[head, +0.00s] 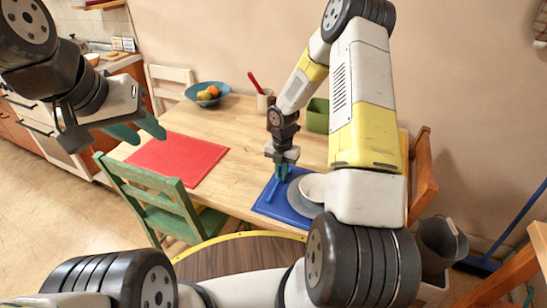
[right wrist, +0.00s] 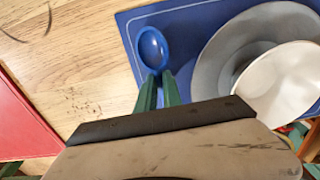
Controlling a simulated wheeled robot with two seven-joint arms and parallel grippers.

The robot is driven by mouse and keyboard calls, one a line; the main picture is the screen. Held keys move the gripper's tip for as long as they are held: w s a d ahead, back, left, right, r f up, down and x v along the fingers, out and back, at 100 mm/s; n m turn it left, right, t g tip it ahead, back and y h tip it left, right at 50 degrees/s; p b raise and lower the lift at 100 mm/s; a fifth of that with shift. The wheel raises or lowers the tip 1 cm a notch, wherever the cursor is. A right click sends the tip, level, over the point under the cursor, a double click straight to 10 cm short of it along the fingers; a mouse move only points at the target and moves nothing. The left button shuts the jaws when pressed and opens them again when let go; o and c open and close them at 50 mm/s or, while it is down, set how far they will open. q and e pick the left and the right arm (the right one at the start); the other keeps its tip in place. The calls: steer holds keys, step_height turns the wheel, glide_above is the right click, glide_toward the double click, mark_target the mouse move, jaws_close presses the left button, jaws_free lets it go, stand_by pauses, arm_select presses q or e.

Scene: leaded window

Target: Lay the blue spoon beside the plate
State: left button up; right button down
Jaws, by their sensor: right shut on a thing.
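The blue spoon shows in the right wrist view, its bowl (right wrist: 152,50) just beyond my right fingertips. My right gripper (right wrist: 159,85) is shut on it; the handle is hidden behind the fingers. The spoon is over the left part of the blue placemat (right wrist: 133,18), left of the grey plate (right wrist: 212,65) and apart from it. I cannot tell whether it touches the mat. In the head view my right gripper (head: 281,172) points down at the mat (head: 268,207), left of the plate (head: 296,203). My left gripper (head: 138,130) is open and empty, high at the left.
A white bowl (right wrist: 280,85) sits on the plate. A red placemat (head: 178,158) lies to the left, with bare wood between. A fruit bowl (head: 196,92), a utensil cup (head: 264,102) and a green container (head: 318,116) stand farther back. A green chair (head: 150,195) is in front.

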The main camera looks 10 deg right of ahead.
steer(key=shift+f, duration=0.1)
steer(key=c, duration=1.5)
jaws_free()
